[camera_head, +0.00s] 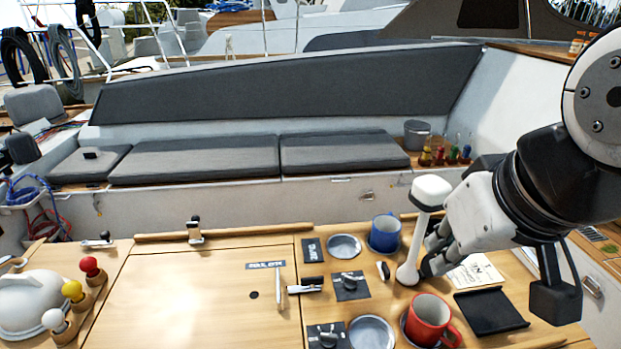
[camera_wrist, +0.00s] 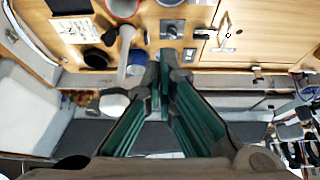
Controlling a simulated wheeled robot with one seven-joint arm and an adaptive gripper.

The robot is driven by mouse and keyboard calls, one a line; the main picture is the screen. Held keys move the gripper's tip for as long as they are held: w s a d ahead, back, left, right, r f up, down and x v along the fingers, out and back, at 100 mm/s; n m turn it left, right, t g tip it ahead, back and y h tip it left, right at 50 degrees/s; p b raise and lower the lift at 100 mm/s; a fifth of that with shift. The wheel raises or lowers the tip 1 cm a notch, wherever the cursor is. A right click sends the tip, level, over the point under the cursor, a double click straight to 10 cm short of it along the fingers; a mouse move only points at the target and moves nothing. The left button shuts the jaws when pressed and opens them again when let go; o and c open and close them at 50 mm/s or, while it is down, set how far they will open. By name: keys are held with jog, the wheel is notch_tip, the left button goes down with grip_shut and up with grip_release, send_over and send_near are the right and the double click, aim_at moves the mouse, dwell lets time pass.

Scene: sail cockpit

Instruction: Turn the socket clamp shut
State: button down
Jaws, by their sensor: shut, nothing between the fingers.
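A white post (camera_head: 415,235) with a thick rounded head stands up from the table and also shows in the wrist view (camera_wrist: 125,68). A small dark and pale lever (camera_head: 383,270) sits just left of its foot, and shows in the wrist view (camera_wrist: 146,38). The fingertips also show in the wrist view (camera_wrist: 164,54); contact is unclear.
A blue mug (camera_head: 385,233) stands behind the post and a red mug (camera_head: 428,318) in front. A dark tray (camera_head: 490,311) and a white card (camera_head: 474,270) lie right. Switch plates (camera_head: 351,286) and a hatch lid (camera_head: 205,295) lie left. A cushioned bench (camera_head: 205,160) stands behind.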

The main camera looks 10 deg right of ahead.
jog(key=w+a+f+n+g+h+b, duration=0.2)
jog(key=w+a+f+n, duration=0.2)
jog(key=w+f+n, duration=0.5)
jog(key=w+a+f+n+g+h+b, duration=0.2)
jog(key=w+f+n, duration=0.7)
jog(key=w, duration=0.5)
jog(key=shift+w+a+f+g+b, duration=0.2)
jog(key=shift+w+a+g+b, duration=0.15)
jog(key=shift+a+g+b, duration=0.4)
jog(key=shift+a, duration=0.2)
send_near(367, 272)
jog(key=f, duration=0.1)
jog(key=a+f, duration=0.1)
jog(key=f, duration=0.1)
jog(key=a+f, duration=0.1)
jog(key=f, duration=0.1)
jog(key=shift+f+p, duration=0.15)
jog(key=shift+p, duration=0.25)
jog(key=d, duration=0.3)
jog(key=shift+f+p, duration=0.15)
jog(key=shift+p, duration=0.25)
jog(key=shift+d, duration=0.5)
